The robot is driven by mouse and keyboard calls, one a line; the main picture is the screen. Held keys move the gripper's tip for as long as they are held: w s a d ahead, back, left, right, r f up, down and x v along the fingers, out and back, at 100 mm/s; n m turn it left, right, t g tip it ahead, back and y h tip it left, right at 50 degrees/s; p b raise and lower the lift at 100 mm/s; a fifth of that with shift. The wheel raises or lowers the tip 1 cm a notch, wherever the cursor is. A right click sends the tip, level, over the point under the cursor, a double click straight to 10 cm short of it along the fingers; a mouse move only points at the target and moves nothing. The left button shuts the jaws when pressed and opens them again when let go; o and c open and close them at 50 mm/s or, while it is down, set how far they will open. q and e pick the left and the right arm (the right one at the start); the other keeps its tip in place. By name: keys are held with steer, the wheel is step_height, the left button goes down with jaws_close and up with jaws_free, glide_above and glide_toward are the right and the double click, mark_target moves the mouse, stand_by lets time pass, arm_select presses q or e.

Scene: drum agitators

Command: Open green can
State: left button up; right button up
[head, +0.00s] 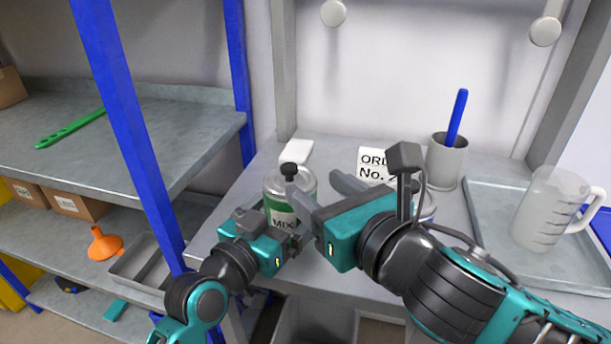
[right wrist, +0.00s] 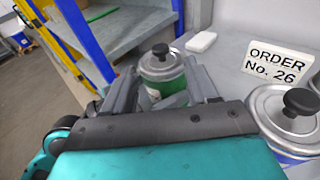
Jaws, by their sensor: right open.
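The green can (head: 281,211), labelled MIX, stands upright near the table's front edge, with a metal lid and a black knob (head: 289,170) on top. It also shows in the right wrist view (right wrist: 163,75), lid on. My right gripper (head: 312,186) is open, just right of the can at about lid height, and its fingers point toward it. I cannot tell whether they touch it. My left gripper (head: 272,232) is low at the front of the can. Its fingertips are partly hidden, and I cannot tell whether it grips the can.
A second can with a black knob (right wrist: 299,102) stands to the right, mostly hidden by my right arm in the head view. Behind are an order sign (head: 372,163) and a white block (head: 297,151). A grey cup (head: 446,164) and a tray (head: 486,205) with a jug (head: 546,207) stand right.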

mark_target(292, 168)
steer(key=x, duration=1.1)
steer(key=shift+w, duration=0.1)
jaws_close()
steer(key=shift+r, duration=0.2)
stand_by(0.8)
steer(key=shift+r, duration=0.95)
steer(key=shift+r, duration=0.1)
steer(key=shift+r, duration=1.9)
